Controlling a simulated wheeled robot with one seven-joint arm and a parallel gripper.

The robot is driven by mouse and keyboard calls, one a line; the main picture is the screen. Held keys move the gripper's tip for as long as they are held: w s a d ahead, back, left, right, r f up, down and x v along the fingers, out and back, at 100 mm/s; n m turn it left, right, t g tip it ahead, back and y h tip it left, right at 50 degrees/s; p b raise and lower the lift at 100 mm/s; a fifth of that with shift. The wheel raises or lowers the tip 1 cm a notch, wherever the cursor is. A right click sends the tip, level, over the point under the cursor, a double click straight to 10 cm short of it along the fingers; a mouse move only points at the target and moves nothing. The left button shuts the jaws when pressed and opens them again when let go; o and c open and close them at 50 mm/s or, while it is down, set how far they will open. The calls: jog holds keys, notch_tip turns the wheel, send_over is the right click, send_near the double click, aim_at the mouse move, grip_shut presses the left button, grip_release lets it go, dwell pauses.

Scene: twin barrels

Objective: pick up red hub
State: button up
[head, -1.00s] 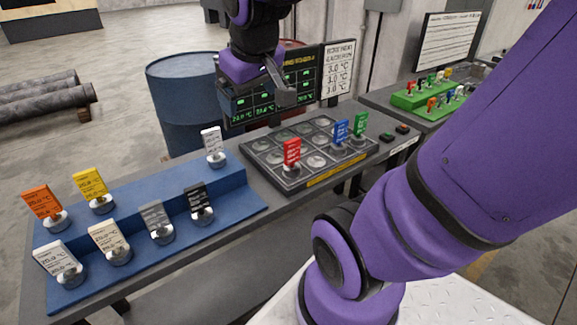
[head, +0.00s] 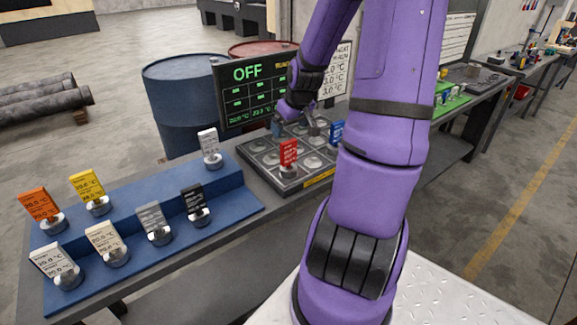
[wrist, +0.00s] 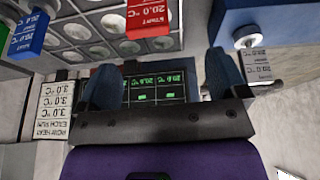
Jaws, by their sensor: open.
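The red hub (head: 288,154), with its upright red tag, stands at the front of the dark grey tray (head: 262,172) of round sockets. Its red tag (wrist: 148,18) also shows at the top of the wrist view, beyond the fingertips. My gripper (head: 296,125) hangs over the back of the tray, behind the red hub and apart from it. In the wrist view, its two blue-grey fingers (wrist: 160,60) are spread wide with nothing between them.
The blue hub (head: 336,132) stands right of the red one, partly hidden by my arm. A display (head: 246,92) reading OFF stands behind the tray. Left is a blue stepped stand (head: 232,200) with several tagged hubs. Blue (head: 182,95) and red barrels are behind the table.

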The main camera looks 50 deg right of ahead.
aim_at(287, 148)
jog(key=shift+s+d+x, duration=0.1)
jog(key=shift+d+x, duration=0.15)
jog(key=shift+x, duration=1.75)
jog(key=shift+s+d+x, duration=0.1)
jog(key=shift+d+x, duration=0.2)
jog(key=shift+x, duration=1.65)
jog(key=shift+s+d+x, duration=0.15)
jog(key=shift+d+x, duration=0.1)
jog(key=shift+x, duration=1.75)
jog(key=shift+c, duration=0.4)
grip_shut()
